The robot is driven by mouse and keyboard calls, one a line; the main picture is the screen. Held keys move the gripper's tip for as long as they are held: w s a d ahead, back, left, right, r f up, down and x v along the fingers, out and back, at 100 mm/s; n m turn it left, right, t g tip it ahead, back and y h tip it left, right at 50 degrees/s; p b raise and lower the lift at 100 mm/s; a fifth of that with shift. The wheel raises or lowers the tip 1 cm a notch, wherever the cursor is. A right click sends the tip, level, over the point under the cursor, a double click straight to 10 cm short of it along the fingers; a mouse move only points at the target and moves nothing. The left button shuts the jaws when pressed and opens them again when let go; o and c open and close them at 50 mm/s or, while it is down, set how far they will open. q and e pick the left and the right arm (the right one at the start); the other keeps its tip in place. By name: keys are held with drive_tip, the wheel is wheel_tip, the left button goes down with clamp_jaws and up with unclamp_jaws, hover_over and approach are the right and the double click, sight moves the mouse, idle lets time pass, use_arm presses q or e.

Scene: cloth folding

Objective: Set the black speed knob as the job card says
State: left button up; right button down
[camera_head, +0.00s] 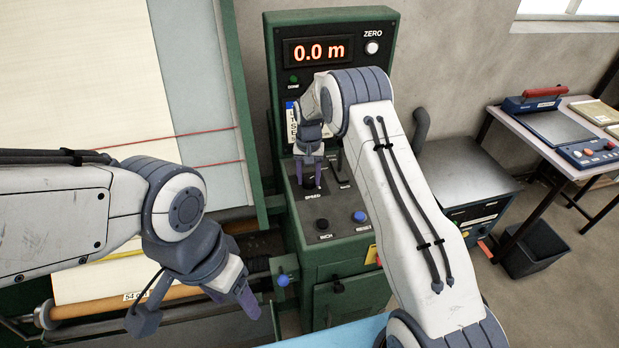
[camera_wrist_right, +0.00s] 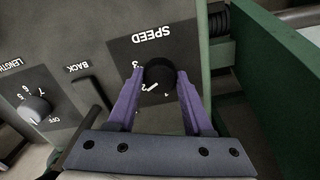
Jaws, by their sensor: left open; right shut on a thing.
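The black speed knob (camera_wrist_right: 158,73) sits on a dark plate marked SPEED in the right wrist view, upside down there. Its dial shows a 3 and other digits, partly covered. My right gripper (camera_head: 311,182) is shut on the knob, one purple finger on each side. A white mark shows at the knob's lower edge; I cannot tell its exact setting. A card (camera_head: 290,118) with large letters on the green console is mostly hidden behind my right arm, so its values are unreadable. My left gripper (camera_head: 236,292) is open and empty, low in front of the machine.
The green console (camera_head: 340,262) shows 0.0 m on its display (camera_head: 318,51). A black inch knob (camera_head: 322,225) and a blue button (camera_head: 359,217) lie below the speed plate. A length knob (camera_wrist_right: 35,110) is beside it. A grey cabinet (camera_head: 455,180) stands at right.

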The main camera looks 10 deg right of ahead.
sight(309, 179)
drive_tip(key=m+b, duration=0.2)
drive_tip(key=m, duration=0.6)
drive_tip(key=shift+b, duration=0.4)
drive_tip(key=shift+m, duration=1.6)
drive_tip(key=shift+w+r, duration=0.1)
drive_tip(key=shift+c, duration=1.5)
unclamp_jaws()
drive_tip(key=shift+r+b, duration=0.4)
drive_tip(key=shift+b, duration=0.05)
wheel_tip(309, 179, up, 10)
drive_tip(key=b, duration=0.2)
drive_tip(key=shift+f, duration=0.2)
